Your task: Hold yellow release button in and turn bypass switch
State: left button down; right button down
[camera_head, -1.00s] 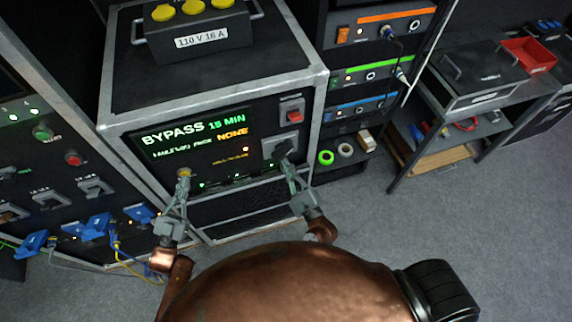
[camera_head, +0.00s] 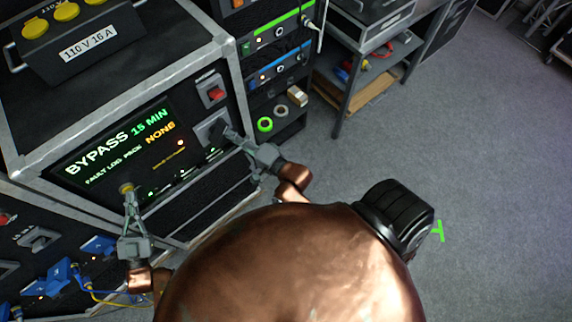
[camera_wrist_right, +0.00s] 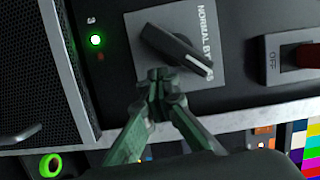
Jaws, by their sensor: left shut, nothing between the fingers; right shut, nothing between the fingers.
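The yellow release button (camera_head: 126,187) is on the lower left of the black bypass panel, mostly hidden by my left gripper (camera_head: 128,196). That gripper is shut, with its tips at the button; how far the button is pressed cannot be told. The bypass switch (camera_head: 215,130) is a dark knob on a grey plate, and it also shows in the right wrist view (camera_wrist_right: 176,50). Its white-marked end lies over the lettering after "NORMAL BY". My right gripper (camera_wrist_right: 158,78) is shut and empty, its tips beside the knob; contact cannot be told. It also shows in the head view (camera_head: 236,138).
The screen (camera_head: 115,150) reads "BYPASS 15 MIN" and "NONE". A red rocker switch (camera_head: 214,93) is above the bypass switch. A 110 V 16 A box (camera_head: 85,45) stands on the case. A shelf (camera_head: 275,125) holds tape rolls. Grey floor (camera_head: 480,130) is clear at right.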

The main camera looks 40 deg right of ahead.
jog(key=d+r+n, duration=0.1)
jog(key=r+n, duration=0.1)
jog(key=d+r+n+g+h, duration=0.1)
jog(key=n, duration=0.1)
jog(key=d+r+n, duration=0.1)
jog(key=r+n, duration=0.1)
jog(key=n, duration=0.1)
jog(key=shift+s+d+r+h, duration=0.1)
jog(key=shift+d+r+h, duration=0.15)
jog(key=shift+r+h, duration=0.05)
jog(key=v, duration=1)
jog(key=d+f+n+g+h, duration=0.1)
jog(key=d+f+n+g, duration=0.1)
jog(key=f, duration=1.4)
jog(key=d+f+n+g+h, duration=0.1)
jog(key=d+f+g, duration=0.2)
jog(key=f, duration=1.4)
jog(key=shift+s+d+f+n+g+h, duration=0.3)
jog(key=shift+d+f+n+g, duration=0.1)
jog(key=shift+d, duration=1.45)
